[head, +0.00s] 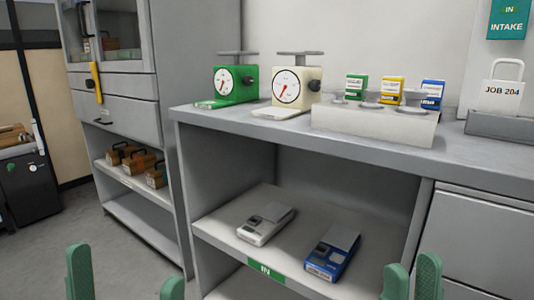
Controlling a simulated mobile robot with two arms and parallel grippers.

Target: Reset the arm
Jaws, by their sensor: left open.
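My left gripper (125,281) shows at the bottom left, with its two green fingers pointing up and standing wide apart. Nothing is between them. My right gripper (412,279) shows at the bottom right, with its two green fingers close together and only a narrow gap visible. I see nothing held between them, but their lower parts are cut off by the picture edge. Both grippers appear in front of the grey bench (455,160). Most of both arms is out of view.
A green scale (236,84), a cream scale (292,90) and a white block (375,124) with small boxes stand on the bench. A white device (266,223) and a blue device (332,254) lie on the shelf below. A cabinet (130,110) stands left; floor shows lower left.

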